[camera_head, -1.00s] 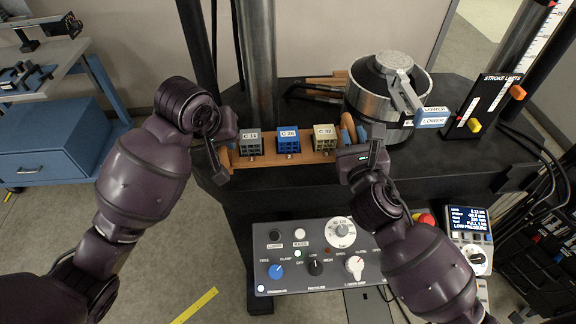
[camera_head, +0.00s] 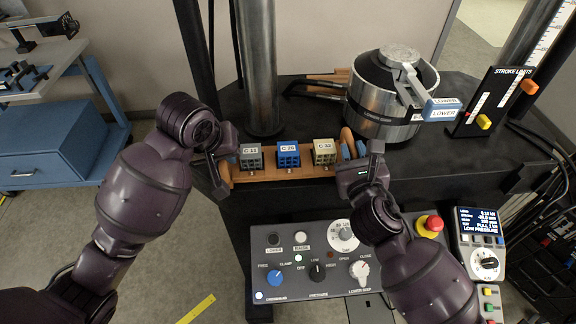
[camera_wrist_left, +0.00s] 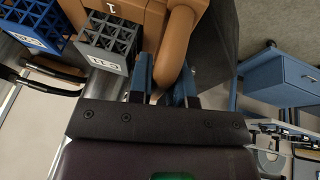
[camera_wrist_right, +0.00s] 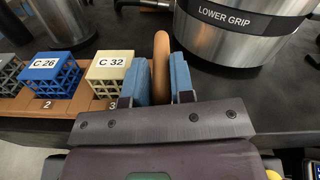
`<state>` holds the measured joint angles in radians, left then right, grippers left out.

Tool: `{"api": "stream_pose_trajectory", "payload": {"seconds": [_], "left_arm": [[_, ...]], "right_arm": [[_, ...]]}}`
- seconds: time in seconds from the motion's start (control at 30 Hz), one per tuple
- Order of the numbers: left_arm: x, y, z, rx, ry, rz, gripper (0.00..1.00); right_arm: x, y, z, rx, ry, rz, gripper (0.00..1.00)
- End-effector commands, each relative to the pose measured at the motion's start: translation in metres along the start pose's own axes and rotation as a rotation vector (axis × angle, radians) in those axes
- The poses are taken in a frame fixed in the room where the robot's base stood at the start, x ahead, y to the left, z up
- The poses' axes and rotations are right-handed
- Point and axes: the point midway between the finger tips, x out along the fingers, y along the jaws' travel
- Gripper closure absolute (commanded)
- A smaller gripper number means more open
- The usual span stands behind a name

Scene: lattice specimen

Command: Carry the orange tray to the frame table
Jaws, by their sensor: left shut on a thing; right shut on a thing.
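The orange tray (camera_head: 262,177) lies across the front of the black frame table (camera_head: 440,160) in the head view. It bears a grey lattice block C 11 (camera_head: 251,158), a blue block C 26 (camera_head: 288,155) and a cream block C 32 (camera_head: 324,153) in a row. My left gripper (camera_wrist_left: 165,80) is shut on the tray's left handle (camera_wrist_left: 180,40). My right gripper (camera_wrist_right: 162,80) is shut on its right handle (camera_wrist_right: 161,60). The tray looks about level. I cannot tell whether its underside touches the table.
A steel column (camera_head: 258,70) stands behind the tray. The steel lower grip (camera_head: 385,100) stands behind its right end. A control panel (camera_head: 310,250) with knobs is below and in front. A stroke limits board (camera_head: 495,100) is at right. A blue drawer cabinet (camera_head: 50,150) stands at left.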

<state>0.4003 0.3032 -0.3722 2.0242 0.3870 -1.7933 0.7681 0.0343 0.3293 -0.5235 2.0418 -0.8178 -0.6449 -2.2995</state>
Motion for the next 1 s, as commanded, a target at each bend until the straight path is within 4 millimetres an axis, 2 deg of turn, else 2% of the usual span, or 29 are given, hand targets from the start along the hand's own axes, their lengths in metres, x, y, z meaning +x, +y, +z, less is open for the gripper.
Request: {"api": "stream_pose_trajectory", "payload": {"seconds": [0.07,0.1,0.23,0.67,1.0], "left_arm": [[0.007,-0.004,0.002,-0.004,-0.002,-0.005,1.00],[0.004,-0.003,0.001,-0.003,-0.001,-0.005,0.75],[0.003,-0.002,0.001,-0.002,-0.001,-0.004,0.56],[-0.002,0.000,-0.001,0.000,0.002,0.000,0.56],[-0.034,0.007,-0.014,0.003,0.019,0.003,0.56]], "right_arm": [[0.000,-0.001,-0.009,-0.005,0.008,-0.004,1.00],[0.000,-0.001,-0.006,-0.005,0.006,-0.005,0.71],[0.000,-0.001,-0.005,-0.003,0.005,-0.003,0.52],[0.000,-0.001,0.002,-0.001,-0.001,-0.001,0.52],[0.000,-0.007,0.037,-0.002,-0.019,-0.004,0.52]]}}
